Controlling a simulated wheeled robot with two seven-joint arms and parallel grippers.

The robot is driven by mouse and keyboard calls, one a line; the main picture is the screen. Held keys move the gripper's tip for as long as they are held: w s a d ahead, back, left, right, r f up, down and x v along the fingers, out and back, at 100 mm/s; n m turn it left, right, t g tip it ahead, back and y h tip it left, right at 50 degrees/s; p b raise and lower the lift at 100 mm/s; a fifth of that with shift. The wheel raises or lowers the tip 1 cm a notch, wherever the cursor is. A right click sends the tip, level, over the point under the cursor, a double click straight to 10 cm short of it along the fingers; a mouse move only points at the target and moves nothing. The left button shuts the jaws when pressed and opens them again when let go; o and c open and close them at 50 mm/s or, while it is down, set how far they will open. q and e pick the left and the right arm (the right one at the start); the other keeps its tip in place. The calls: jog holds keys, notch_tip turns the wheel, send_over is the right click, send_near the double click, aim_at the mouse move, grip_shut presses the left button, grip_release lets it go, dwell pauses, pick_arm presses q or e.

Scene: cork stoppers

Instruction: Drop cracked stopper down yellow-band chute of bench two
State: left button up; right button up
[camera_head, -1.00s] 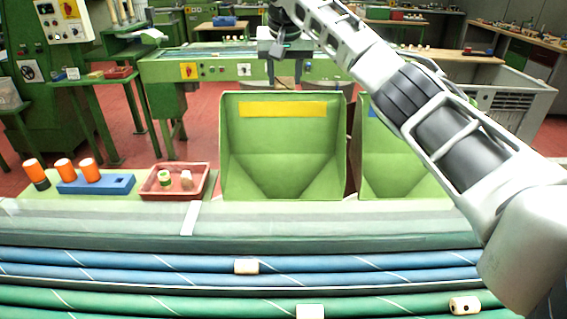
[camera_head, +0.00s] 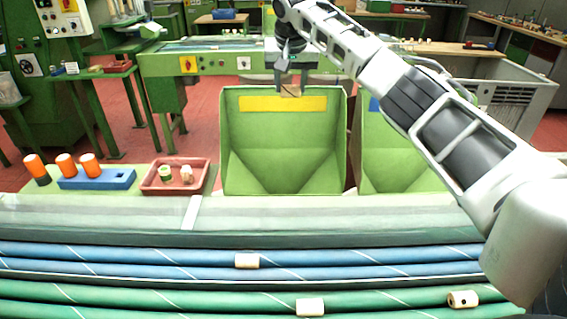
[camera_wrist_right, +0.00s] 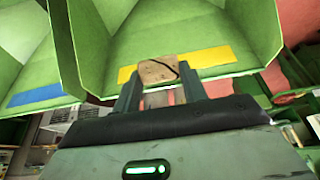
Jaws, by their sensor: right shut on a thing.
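My right gripper (camera_head: 290,86) hangs above the back wall of the yellow-band chute. It is shut on a cork stopper (camera_wrist_right: 158,70) with a dark crack across it; the stopper also shows small between the fingers in the head view (camera_head: 290,91). The green chute (camera_head: 285,150) has a yellow band (camera_head: 283,104) on its inner back wall. In the right wrist view the yellow band (camera_wrist_right: 207,57) lies behind the held stopper. The stopper appears apart from the chute. My left gripper is not in view.
A second green chute with a blue band (camera_head: 373,104) stands to the right. Stoppers (camera_head: 247,261) lie on the blue and green rollers in front.

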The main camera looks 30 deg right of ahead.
jog(key=o, duration=1)
jog(key=shift+o, duration=0.2)
jog(key=b+v, duration=0.1)
jog(key=v, duration=1.5)
